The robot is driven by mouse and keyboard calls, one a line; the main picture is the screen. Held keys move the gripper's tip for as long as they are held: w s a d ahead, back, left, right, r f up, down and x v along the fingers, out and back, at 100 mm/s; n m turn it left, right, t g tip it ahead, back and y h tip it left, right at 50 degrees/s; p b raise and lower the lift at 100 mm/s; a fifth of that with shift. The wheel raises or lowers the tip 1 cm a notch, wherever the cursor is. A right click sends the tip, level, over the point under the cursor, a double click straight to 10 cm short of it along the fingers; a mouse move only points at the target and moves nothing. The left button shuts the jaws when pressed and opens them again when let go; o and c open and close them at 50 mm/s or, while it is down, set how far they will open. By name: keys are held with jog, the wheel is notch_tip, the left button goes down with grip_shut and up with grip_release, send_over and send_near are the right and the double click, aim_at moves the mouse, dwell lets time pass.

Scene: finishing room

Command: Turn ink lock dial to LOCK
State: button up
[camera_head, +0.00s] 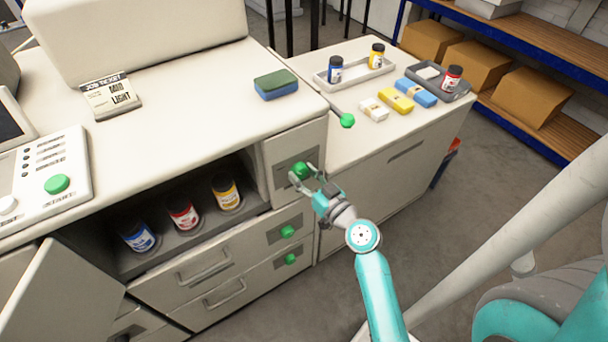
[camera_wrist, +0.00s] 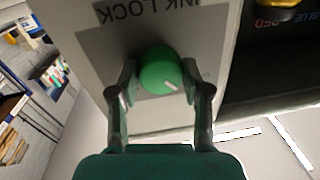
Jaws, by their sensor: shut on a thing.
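The ink lock dial (camera_wrist: 160,72) is a round green knob with a short white pointer mark, on a grey plate (camera_wrist: 100,50) on the cabinet front. In the wrist view the plate's lettering "INK LOCK" appears upside down. The dial (camera_head: 300,170) also shows in the head view, partly covered by my gripper (camera_head: 306,174). In the wrist view my gripper (camera_wrist: 159,92) has one finger on each side of the dial and is shut on it. The pointer mark is near the dial's lower right edge there. The LOCK position label is not readable.
Blue, red and yellow ink jars (camera_head: 183,214) stand in the open bay left of the dial. Two more green knobs (camera_head: 288,231) sit on the drawer fronts below. A green-knobbed lever (camera_head: 347,120) projects near the right counter. An open door (camera_head: 62,300) hangs at lower left.

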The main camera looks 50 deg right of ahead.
jog(key=m, duration=0.4)
jog(key=shift+m, duration=0.4)
jog(key=m, duration=0.4)
jog(key=shift+a+f+m+t+h, duration=0.1)
jog(key=shift+m+t+h, duration=0.3)
jog(key=m, duration=0.5)
jog(key=shift+h, duration=0.4)
jog(key=shift+m+h, duration=0.3)
jog(key=shift+m, duration=1.8)
jog(key=o, duration=1.2)
jog(key=shift+c, duration=0.2)
jog(key=v, duration=1.2)
jog(key=shift+a, duration=0.15)
